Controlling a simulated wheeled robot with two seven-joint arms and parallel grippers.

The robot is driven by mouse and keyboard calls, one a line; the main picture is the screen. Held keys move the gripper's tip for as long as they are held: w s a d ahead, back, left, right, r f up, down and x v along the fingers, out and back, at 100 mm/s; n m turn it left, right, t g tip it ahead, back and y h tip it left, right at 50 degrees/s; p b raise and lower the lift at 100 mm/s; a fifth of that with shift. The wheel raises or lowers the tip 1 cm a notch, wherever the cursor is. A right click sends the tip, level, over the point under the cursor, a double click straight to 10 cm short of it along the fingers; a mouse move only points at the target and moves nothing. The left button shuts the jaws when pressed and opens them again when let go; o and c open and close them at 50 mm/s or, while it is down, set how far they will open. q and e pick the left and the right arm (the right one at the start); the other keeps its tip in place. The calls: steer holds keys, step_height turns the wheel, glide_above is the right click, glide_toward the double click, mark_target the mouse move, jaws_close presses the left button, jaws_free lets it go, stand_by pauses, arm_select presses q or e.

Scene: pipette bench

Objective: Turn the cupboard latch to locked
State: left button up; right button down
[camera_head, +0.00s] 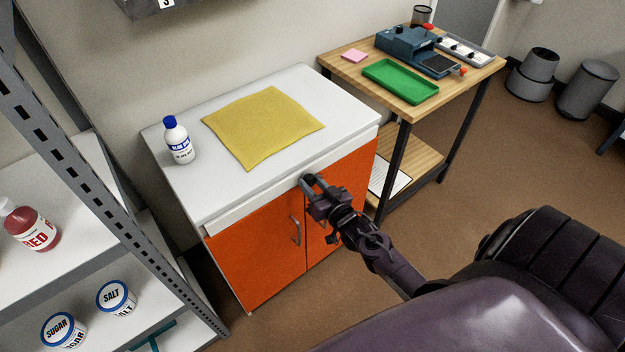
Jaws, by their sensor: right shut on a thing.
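The orange-doored cupboard (257,262) stands ahead of me with a white top, and both its doors look shut. My right gripper (309,181) is at the upper edge of the doors, near the seam between them, just under the white front strip. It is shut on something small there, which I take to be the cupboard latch. The latch itself is hidden behind the fingers, so I cannot tell its angle. A grey door handle (296,230) shows on the left door, below and left of the gripper. My left gripper is out of view.
A yellow cloth (262,125) and a blue-capped bottle (179,141) are on the cupboard top. A metal shelf rack (105,205) stands close at the left. A wooden bench (345,68) with a green tray (400,81) stands at the right. Brown floor lies open at the right.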

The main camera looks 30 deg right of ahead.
steer(key=m+p, duration=0.2)
steer(key=m, duration=0.2)
steer(key=shift+d+r+y, duration=0.1)
steer(key=shift+r+y, duration=0.05)
steer(key=shift+y, duration=0.15)
steer(key=shift+m+y+p, duration=0.3)
steer(key=shift+m+p, duration=0.75)
steer(key=shift+m, duration=1.45)
steer(key=c, duration=1)
jaws_free()
steer(key=s, duration=0.7)
steer(key=shift+s+d+r, duration=0.25)
steer(key=shift+s+d, duration=0.05)
steer(key=shift+s, duration=0.1)
